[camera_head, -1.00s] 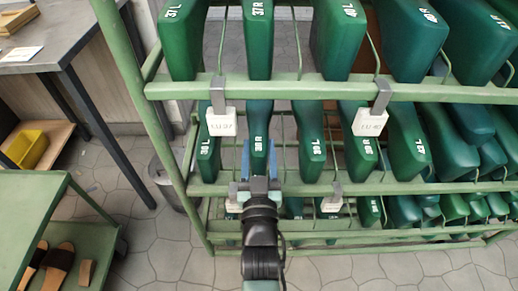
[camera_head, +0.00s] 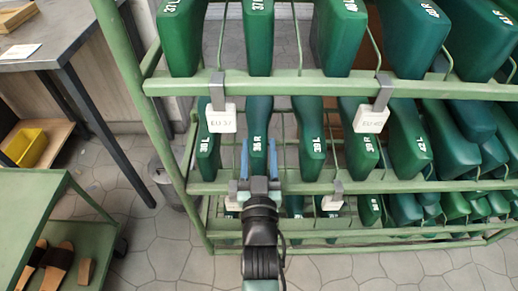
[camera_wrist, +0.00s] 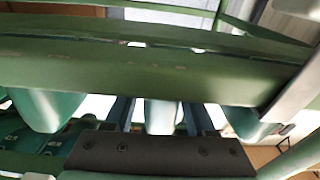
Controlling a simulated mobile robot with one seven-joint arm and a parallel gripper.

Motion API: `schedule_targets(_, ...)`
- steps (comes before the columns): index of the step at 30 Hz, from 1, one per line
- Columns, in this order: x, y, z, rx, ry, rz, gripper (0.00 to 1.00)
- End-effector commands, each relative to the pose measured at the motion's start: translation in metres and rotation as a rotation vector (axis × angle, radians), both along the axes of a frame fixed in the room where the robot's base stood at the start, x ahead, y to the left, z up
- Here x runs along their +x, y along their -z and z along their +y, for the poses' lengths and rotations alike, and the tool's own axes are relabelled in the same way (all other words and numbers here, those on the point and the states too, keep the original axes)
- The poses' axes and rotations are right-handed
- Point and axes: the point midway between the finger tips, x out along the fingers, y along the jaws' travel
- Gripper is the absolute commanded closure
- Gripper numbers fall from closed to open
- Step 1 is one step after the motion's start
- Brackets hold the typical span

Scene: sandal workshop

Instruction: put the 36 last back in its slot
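A dark green last (camera_head: 257,125), with a white mark that looks like 36 R, hangs toe down in the rack's second row. The left one of that row (camera_head: 208,150) hangs beside it, with a similar mark. My gripper (camera_head: 258,165) is at the lower end of the 36 R last, with its blue fingers on either side. In the wrist view, the last's pale green end (camera_wrist: 160,117) shows between the fingers, with a light gap at the left finger. The gripper looks open around it. A green rack bar (camera_wrist: 140,75) hides the last's upper part.
The green rack (camera_head: 330,88) holds several other lasts close on the right. White size tags (camera_head: 222,119) hang from its bar. A green cart (camera_head: 40,205) with sandals stands at lower left, and a grey table (camera_head: 70,45) at upper left. Floor shows between cart and rack.

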Motion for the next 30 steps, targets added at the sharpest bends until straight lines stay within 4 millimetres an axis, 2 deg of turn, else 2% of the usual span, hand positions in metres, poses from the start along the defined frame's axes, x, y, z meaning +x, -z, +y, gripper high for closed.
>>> schedule_targets(1,0.000,-0.001,0.000,0.000,0.000,-0.001,0.34)
schedule_targets(4,0.000,0.000,0.000,0.000,0.000,0.001,0.16)
schedule_targets(5,0.000,0.000,0.000,0.000,0.000,0.001,0.13)
schedule_targets(13,-0.001,0.004,0.000,0.000,0.000,0.010,0.13)
schedule_targets(17,-0.008,0.003,-0.002,-0.002,0.002,0.010,0.13)
schedule_targets(20,-0.020,0.003,-0.002,-0.002,0.003,0.011,0.13)
schedule_targets(30,-0.088,0.008,-0.001,0.000,0.001,0.010,0.13)
